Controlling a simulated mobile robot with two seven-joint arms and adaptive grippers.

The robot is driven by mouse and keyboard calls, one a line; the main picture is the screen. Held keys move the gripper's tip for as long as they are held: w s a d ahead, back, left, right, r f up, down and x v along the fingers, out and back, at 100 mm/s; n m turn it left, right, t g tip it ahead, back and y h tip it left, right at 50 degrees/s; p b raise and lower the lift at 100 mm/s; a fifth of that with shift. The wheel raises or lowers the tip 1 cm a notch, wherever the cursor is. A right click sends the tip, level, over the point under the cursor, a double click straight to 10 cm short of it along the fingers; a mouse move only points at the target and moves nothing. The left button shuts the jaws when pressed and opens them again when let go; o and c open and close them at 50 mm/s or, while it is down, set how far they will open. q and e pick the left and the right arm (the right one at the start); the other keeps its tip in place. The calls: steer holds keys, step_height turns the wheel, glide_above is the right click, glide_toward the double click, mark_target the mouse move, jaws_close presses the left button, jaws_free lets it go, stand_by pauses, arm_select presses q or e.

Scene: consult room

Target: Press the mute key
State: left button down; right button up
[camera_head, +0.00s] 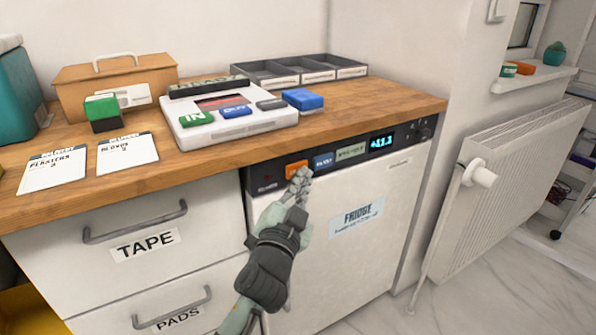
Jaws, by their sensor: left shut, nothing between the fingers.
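The fridge's dark control panel (278,181) runs under the worktop's front edge. It carries an orange key (297,165), a blue key (323,161) with small white lettering, a pale label (351,152) and a lit display (382,143). The lettering on the keys is too small to read surely, so I cannot tell which is the mute key. My left gripper (301,176) is shut and empty, its tips at the panel just below the orange and blue keys. The tips cover part of the orange key; I cannot tell whether they touch. My right gripper is not in view.
A white device (172,137) with coloured keys, cards (54,171), a blue block (303,97) and a grey tray (282,84) sit on the wooden worktop (392,96). Drawer handles (135,228) stick out at left. A radiator (520,170) stands at right.

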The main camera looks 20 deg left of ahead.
arm_select(q)
steer(key=shift+s+d, duration=0.35)
steer(key=shift+d, duration=0.05)
steer(key=shift+s+d+b, duration=0.4)
steer(key=shift+s+d, duration=0.4)
steer(key=shift+d, duration=0.2)
steer(key=shift+s+d+b, duration=0.35)
steer(key=shift+s+d, duration=0.4)
steer(key=shift+d, duration=0.25)
